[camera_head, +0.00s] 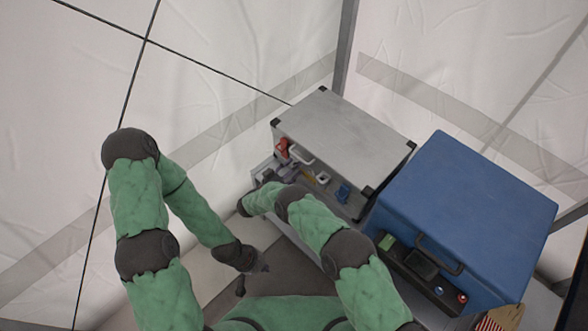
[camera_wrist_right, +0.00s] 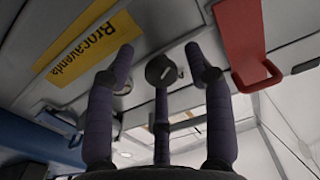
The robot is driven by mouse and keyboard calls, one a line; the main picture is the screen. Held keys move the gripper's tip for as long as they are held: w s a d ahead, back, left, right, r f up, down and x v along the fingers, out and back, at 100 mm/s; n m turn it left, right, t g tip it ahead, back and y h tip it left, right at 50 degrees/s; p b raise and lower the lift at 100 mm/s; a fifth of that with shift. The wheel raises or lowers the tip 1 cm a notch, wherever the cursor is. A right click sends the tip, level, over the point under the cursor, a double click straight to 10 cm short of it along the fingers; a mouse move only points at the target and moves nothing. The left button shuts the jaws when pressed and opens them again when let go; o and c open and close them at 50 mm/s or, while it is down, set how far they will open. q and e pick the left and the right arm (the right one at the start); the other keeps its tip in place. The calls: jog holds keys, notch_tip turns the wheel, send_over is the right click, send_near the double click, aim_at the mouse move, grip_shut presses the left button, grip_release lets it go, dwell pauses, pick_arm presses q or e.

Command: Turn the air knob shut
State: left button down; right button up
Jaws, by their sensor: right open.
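The air knob (camera_wrist_right: 162,70) is a small dark round knob with a pale mark on the face of a grey case, seen in the right wrist view. My right gripper (camera_wrist_right: 160,75) has its dark purple fingers spread around the knob, with gaps on both sides; whether any finger touches it is unclear. In the head view my right gripper (camera_head: 287,173) is at the case front, and the knob cannot be made out there. My left gripper (camera_head: 250,275) hangs low near my body, small and dark, its fingers unclear.
The grey case (camera_head: 340,130) stands beside a blue box (camera_head: 470,205) with a black handle. A red lever (camera_wrist_right: 240,45) is close to my right fingers, and a yellow label (camera_wrist_right: 90,45) lies on the other side. White tent walls (camera_head: 220,40) rise behind.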

grip_shut()
jog(key=shift+m, duration=0.3)
jog(key=shift+w+a+r+m, duration=0.1)
jog(key=shift+m, duration=11.5)
jog(key=shift+r, duration=0.1)
grip_release()
